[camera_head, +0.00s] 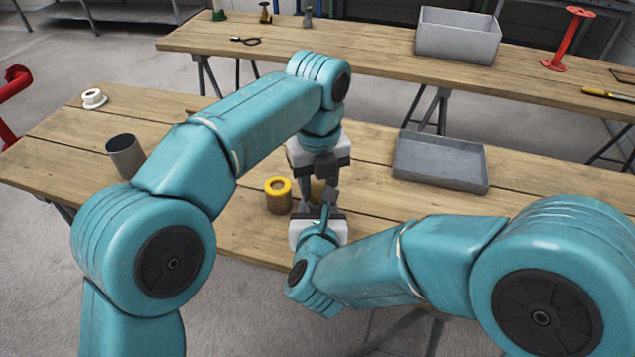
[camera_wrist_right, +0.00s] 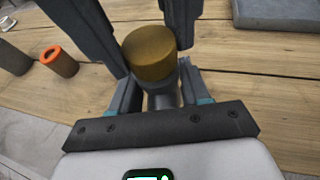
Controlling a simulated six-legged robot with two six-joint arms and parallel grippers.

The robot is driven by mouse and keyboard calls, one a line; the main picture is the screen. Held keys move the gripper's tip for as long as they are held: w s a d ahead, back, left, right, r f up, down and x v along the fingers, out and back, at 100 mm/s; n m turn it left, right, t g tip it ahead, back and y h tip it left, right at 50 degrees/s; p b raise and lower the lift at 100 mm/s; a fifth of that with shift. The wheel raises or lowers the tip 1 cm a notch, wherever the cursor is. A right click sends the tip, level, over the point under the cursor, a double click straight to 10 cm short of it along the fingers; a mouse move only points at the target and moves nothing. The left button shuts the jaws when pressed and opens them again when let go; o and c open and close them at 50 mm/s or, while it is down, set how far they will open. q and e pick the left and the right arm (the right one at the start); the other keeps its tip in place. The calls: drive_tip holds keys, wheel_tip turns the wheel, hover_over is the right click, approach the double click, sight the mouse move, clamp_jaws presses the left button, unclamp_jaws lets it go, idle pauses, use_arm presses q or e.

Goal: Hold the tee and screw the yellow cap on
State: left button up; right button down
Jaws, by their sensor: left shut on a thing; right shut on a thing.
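In the right wrist view, the yellow cap (camera_wrist_right: 150,52), a dull brownish-yellow disc, sits at the top of the grey tee (camera_wrist_right: 165,98). I cannot tell whether the threads are engaged. My right gripper (camera_wrist_right: 160,92) is shut on the tee, one finger on each side. My left gripper (camera_wrist_right: 138,35) reaches in from above, its two dark fingers on either side of the cap, shut on it. In the head view, my left gripper (camera_head: 322,185) and my right gripper (camera_head: 322,208) meet over the near table. They hide most of the tee and cap there.
A brown cylinder with a yellow rim (camera_head: 278,195) stands close left of the grippers. A dark grey cylinder (camera_head: 125,156) and a white flanged part (camera_head: 94,98) are further left. A shallow grey tray (camera_head: 440,162) lies right. The table between tray and grippers is clear.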

use_arm(q)
drive_tip(key=m, duration=0.7)
drive_tip(key=shift+m, duration=0.4)
drive_tip(key=o, duration=1)
drive_tip(key=shift+o, duration=0.2)
